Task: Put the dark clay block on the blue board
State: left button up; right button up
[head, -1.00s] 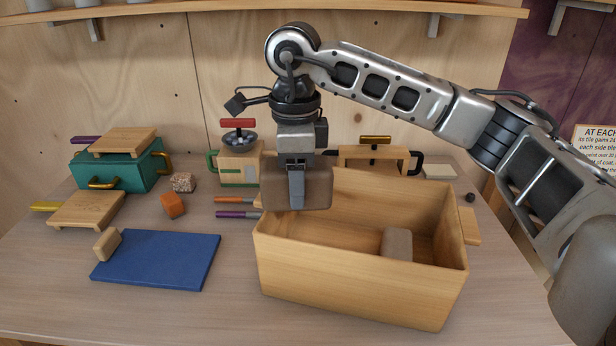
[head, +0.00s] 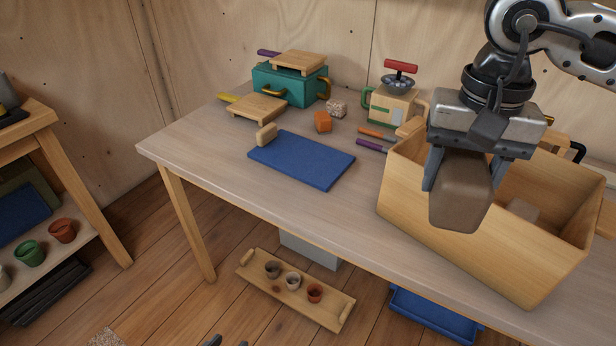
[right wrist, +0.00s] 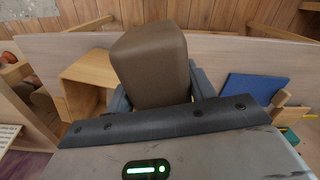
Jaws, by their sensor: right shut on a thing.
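The dark clay block (head: 462,188) is brown with rounded edges. My right gripper (head: 456,172) is shut on it and holds it up at the front left of the wooden crate. In the right wrist view the block (right wrist: 152,65) sits between the two fingers (right wrist: 155,92). The blue board (head: 302,160) lies flat on the table, left of the crate and apart from the gripper. It also shows in the right wrist view (right wrist: 250,90), right of the block. A tan block (head: 266,134) stands at the board's left edge.
The open wooden crate (head: 545,265) holds another greyish block (head: 523,209). Behind the board are an orange cube (head: 323,122), a speckled cube (head: 337,108), a teal box (head: 278,84) and a toy grinder (head: 392,103). Two coloured-handled tools lie between board and crate. The board's top is mostly bare.

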aim_at(307, 157)
jog(key=u, duration=0.75)
jog(key=i, duration=1)
jog(key=z, duration=0.15)
